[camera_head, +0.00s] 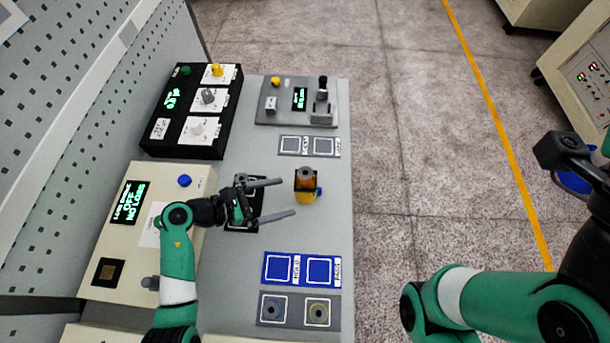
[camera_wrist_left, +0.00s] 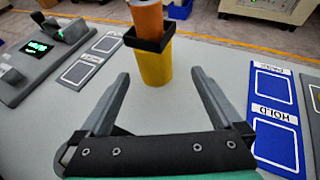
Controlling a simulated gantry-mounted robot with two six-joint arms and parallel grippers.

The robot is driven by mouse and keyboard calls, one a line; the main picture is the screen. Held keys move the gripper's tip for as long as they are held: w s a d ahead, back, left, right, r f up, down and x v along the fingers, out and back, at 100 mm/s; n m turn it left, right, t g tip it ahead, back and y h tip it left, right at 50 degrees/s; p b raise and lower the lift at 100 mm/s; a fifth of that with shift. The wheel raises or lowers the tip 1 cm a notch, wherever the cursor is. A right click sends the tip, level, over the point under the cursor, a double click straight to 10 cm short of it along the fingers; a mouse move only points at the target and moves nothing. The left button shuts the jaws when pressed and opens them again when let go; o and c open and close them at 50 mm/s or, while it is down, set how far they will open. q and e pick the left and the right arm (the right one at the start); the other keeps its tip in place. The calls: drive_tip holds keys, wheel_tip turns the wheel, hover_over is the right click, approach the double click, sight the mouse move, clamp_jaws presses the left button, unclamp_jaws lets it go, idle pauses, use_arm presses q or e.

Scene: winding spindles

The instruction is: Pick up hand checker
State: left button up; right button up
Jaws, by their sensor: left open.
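What I take to be the hand checker (camera_head: 306,193) is an upright yellow cylinder with a black square collar and an orange-brown top.
Blue marked pads (camera_head: 291,284) and a grey plate with two round spots (camera_head: 271,322) lie on the near bench. A grey device (camera_head: 268,116) and white-framed pads (camera_head: 308,156) are farther back. A black control box (camera_head: 219,126) and a cream loss-gauge box (camera_head: 143,182) stand left.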

sight(296, 192)
use_arm(q)
drive_tip(key=shift+a+r, duration=0.2)
drive_tip(key=shift+w+d+f+b, duration=0.2)
drive_tip(key=shift+w+d+b, duration=0.05)
drive_tip(key=shift+b, duration=0.25)
drive_tip(key=b+x, duration=0.4)
drive_tip(key=x, duration=0.1)
drive_tip(key=shift+w+d+f, duration=0.1)
drive_tip(key=shift+w+d, duration=0.1)
drive_tip(key=shift+d, duration=0.1)
drive_tip(key=shift+w+d, duration=0.1)
drive_tip(key=b+x, duration=0.4)
drive_tip(key=shift+w+d+f+b, duration=0.15)
drive_tip(key=shift+w+d+b, duration=0.1)
drive_tip(key=shift+w+b, duration=0.1)
drive_tip(key=shift+w+d, duration=0.1)
drive_tip(key=shift+d, duration=0.05)
drive_tip(key=shift+r, duration=0.25)
drive_tip(key=c, duration=1.6)
